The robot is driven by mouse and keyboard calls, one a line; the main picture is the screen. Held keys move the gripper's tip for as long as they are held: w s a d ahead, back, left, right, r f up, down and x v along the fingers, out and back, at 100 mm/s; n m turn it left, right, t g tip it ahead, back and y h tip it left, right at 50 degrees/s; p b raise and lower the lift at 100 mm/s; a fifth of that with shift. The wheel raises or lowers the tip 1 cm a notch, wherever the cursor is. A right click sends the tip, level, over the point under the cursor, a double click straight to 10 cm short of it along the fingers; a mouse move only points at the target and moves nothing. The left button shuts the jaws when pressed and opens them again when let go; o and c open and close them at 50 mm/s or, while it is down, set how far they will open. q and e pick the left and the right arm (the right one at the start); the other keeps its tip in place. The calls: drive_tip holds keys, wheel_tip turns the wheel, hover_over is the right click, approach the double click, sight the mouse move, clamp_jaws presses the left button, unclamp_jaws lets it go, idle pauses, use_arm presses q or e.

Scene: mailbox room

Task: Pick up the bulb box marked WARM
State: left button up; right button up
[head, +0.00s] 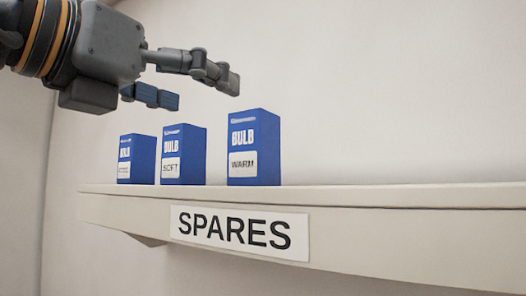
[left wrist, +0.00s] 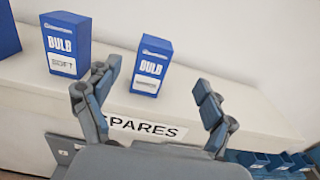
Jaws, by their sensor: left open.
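The blue bulb box marked WARM (head: 254,150) stands upright on the shelf, the rightmost of three boxes in the head view. In the left wrist view the matching box (left wrist: 151,66), right of the SOFT box, shows between my fingertips; its label is too small to read. My left gripper (head: 201,92) is open and empty, above the shelf and up and left of the WARM box in the head view. It also shows in the left wrist view (left wrist: 157,79), its fingers apart. My right gripper is not in view.
The SOFT box (head: 184,154) stands left of WARM with a gap between them. Another blue box (head: 137,158) is farther left, its label unclear. The shelf (head: 400,196) bears a SPARES sign (head: 240,232) and is clear to the right. Blue bins (left wrist: 270,162) are lower right.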

sight(243, 113)
use_arm(q)
drive_tip(key=p+x, duration=0.4)
drive_tip(key=x, duration=0.4)
drive_tip(key=shift+w+r, duration=0.1)
drive_tip(key=shift+w, duration=0.05)
drive_tip(key=p+x, duration=0.4)
drive_tip(key=shift+w+a, duration=0.1)
drive_tip(key=shift+w, duration=0.05)
drive_tip(key=shift+w+d, duration=0.2)
drive_tip(key=shift+w, duration=0.05)
drive_tip(key=shift+w+d+f, duration=0.15)
drive_tip(key=shift+f, duration=0.1)
drive_tip(key=c, duration=1.6)
drive_tip(key=shift+r, duration=0.1)
drive_tip(key=shift+c, duration=0.2)
